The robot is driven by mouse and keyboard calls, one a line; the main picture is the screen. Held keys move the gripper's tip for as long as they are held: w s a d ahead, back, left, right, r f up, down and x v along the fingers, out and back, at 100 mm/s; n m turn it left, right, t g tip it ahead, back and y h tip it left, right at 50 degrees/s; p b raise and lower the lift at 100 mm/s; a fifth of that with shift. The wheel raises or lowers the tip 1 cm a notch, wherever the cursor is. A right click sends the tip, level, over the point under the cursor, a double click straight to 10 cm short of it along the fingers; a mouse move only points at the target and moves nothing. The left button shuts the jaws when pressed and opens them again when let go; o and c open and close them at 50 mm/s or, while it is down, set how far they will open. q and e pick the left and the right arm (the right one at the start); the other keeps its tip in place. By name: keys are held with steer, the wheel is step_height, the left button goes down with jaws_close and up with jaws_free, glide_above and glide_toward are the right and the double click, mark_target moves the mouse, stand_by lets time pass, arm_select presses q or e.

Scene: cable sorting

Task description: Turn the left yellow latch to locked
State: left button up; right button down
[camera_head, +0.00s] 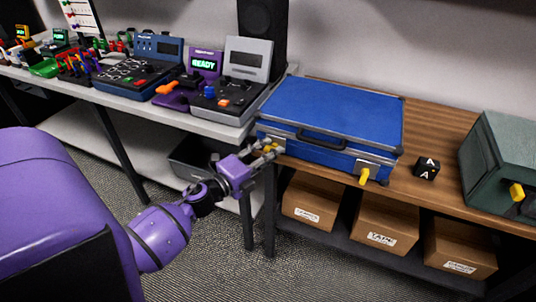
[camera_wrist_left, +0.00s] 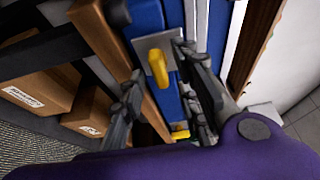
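A closed blue case (camera_head: 325,108) lies on a wooden-topped table, with a dark handle on its front. Its left yellow latch (camera_wrist_left: 157,68) sits on a metal plate (camera_wrist_left: 160,42) in the left wrist view. My left gripper (camera_head: 272,150) is at the case's front left corner. In the wrist view its fingers (camera_wrist_left: 161,68) are apart, one on each side of the latch; I cannot tell whether either touches it. In the head view the gripper mostly hides this latch. The right yellow latch (camera_head: 364,176) points downward. My right gripper is not in view.
A black lettered cube (camera_head: 427,168) and a green case (camera_head: 505,150) with a yellow latch stand to the right. Cardboard boxes (camera_head: 384,224) sit on the shelf below. A bench with electronic devices (camera_head: 135,72) is on the left. A small yellow piece (camera_wrist_left: 180,133) shows between the finger bases.

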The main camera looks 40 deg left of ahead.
arm_select(q)
steer(key=s+a, duration=0.2)
steer(key=s, duration=1)
steer(key=shift+w, duration=0.1)
stand_by(0.4)
